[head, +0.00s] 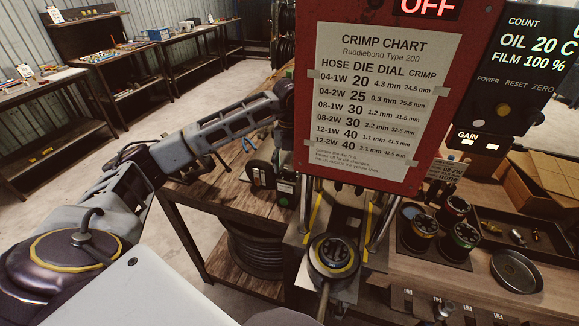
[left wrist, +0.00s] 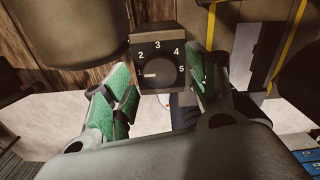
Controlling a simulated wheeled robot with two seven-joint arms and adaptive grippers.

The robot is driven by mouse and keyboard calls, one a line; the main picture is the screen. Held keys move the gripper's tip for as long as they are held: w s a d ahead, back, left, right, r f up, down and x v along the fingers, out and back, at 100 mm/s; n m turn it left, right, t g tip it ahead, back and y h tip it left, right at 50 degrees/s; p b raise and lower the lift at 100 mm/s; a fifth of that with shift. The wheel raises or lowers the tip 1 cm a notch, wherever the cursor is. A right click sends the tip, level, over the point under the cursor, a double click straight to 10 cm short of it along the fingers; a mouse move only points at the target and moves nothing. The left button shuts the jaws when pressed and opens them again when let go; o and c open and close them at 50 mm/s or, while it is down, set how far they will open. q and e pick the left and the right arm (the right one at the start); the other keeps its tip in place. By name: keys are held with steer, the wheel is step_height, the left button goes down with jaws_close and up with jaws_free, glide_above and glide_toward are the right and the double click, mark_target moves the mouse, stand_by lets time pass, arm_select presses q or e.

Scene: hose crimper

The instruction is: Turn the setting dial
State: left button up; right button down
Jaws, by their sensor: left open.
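The setting dial (left wrist: 155,72) is a black round knob on a dark square plate marked 1 to 5. Its white mark lies at the left, by the 1. My left gripper (left wrist: 160,68) is open, with its green-padded fingers on either side of the dial plate. I see no grip on the knob. In the head view my left arm reaches in from the left to the edge of the red panel (head: 482,40); the left gripper (head: 277,180) is small and dark there, partly hidden. My right gripper is not in view.
A crimp chart (head: 375,95) hangs on the red panel, under a lit OFF sign. A round black part with a yellow ring (head: 335,255) sits below it. Die cups (head: 424,224) and a round dish (head: 516,270) stand on the right bench. Side benches (head: 112,57) line the left wall.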

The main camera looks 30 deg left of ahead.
mark_target(289, 169)
arm_select(q)
step_height(289, 169, up, 11)
stand_by(0.7)
steer(key=shift+s+f, duration=0.15)
stand_by(0.7)
